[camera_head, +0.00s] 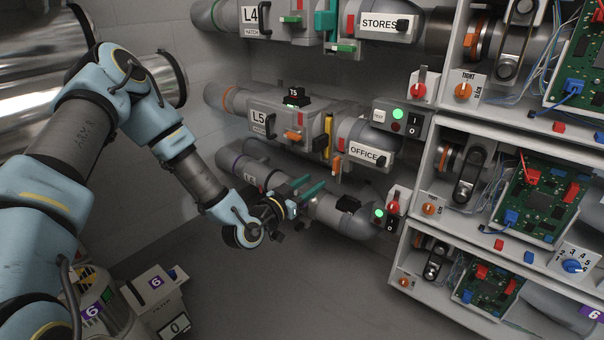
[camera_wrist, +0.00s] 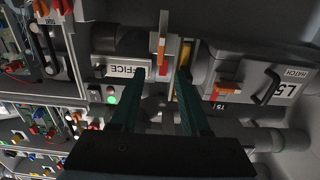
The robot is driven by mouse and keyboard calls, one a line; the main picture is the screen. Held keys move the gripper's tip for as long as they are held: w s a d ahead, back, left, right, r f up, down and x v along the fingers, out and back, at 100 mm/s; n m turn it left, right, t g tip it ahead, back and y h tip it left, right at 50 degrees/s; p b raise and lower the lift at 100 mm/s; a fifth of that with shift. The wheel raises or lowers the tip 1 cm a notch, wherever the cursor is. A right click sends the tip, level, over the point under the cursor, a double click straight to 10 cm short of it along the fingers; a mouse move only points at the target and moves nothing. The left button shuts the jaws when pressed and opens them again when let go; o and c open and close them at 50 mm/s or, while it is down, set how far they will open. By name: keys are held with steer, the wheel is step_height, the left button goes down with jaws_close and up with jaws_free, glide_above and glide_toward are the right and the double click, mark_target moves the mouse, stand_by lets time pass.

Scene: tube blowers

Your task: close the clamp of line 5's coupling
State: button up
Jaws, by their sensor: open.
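Line 5's pipe runs across the middle of the head view, with a grey hatch box labelled L5 (camera_head: 258,122) and a grey section labelled OFFICE (camera_head: 364,153). Line 5's coupling (camera_head: 328,125) sits between them and has a yellow band. In the wrist view the yellow band (camera_wrist: 185,60) shows beyond my fingers, and an orange-tipped lever (camera_wrist: 162,48) stands out beside it. I take this lever as the clamp's; its exact seating is unclear. My gripper (camera_head: 308,186) has green fingers, open and empty, below and in front of the coupling. The fingers (camera_wrist: 161,74) point toward the coupling, apart from it.
Line 4 with its STORES section (camera_head: 380,22) runs above, and a lower pipe (camera_head: 335,212) runs close behind my gripper. A switch box (camera_head: 397,118) with a green light and shelves of circuit boards (camera_head: 542,202) stand right. Another orange handle (camera_head: 293,135) is on the L5 box.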

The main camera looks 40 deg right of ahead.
mark_target(334, 166)
steer(key=x, duration=1)
steer(key=shift+w+d, duration=0.1)
steer(key=shift+d, duration=0.15)
jaws_close()
stand_by(1.1)
